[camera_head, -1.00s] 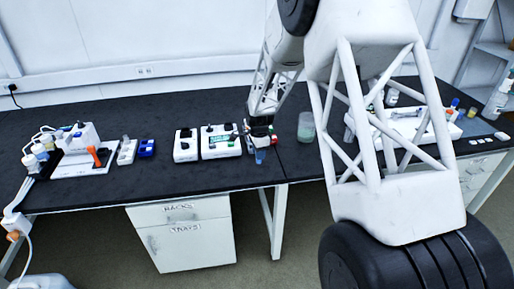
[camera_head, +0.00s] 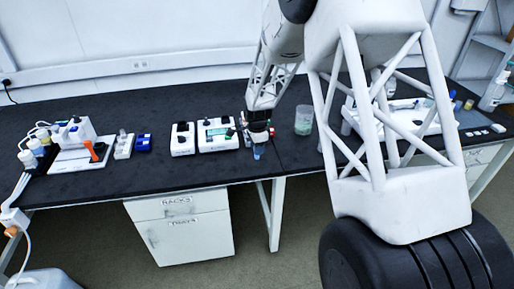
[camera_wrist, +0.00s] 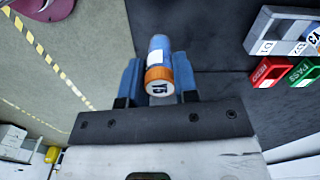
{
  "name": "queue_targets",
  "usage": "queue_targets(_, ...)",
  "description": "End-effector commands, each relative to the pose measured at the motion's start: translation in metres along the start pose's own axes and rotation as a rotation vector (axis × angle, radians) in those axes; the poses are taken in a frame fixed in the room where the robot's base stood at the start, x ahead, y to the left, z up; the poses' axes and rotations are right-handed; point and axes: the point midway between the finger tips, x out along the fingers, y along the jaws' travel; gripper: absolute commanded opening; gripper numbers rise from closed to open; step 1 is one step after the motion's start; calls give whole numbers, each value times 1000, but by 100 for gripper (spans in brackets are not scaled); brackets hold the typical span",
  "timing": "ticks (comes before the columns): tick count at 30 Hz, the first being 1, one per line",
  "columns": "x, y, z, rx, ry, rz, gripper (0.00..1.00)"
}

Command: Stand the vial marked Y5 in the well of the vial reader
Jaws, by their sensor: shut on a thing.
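My gripper (camera_wrist: 160,82) is shut on a vial (camera_wrist: 158,64) with a translucent blue body, white label and orange cap. The cap faces the wrist camera, and its mark looks like Y5, seen turned. In the head view my gripper (camera_head: 258,152) points down near the bench's front edge, and the vial cannot be told apart from the blue fingers. A white device with a lit greenish display (camera_head: 218,133), apparently the vial reader, stands just left of my gripper. Its well cannot be made out.
A smaller white unit (camera_head: 182,139) stands left of the display device. A clear beaker (camera_head: 303,120) stands right of my gripper. A red tray (camera_wrist: 270,72) and green tray (camera_wrist: 305,73) lie beside a grey rack (camera_wrist: 268,32). Black bench between the blue block (camera_head: 143,143) and the smaller unit is clear.

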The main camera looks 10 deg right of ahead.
Motion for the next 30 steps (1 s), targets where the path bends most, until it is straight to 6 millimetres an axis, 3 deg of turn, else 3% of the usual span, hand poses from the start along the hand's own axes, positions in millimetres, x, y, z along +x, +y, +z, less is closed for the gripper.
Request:
queue_targets(11, -6, -23, 1, 0, 0, -2, 5)
queue_targets(30, -33, -135, 13, -1, 0, 0, 5)
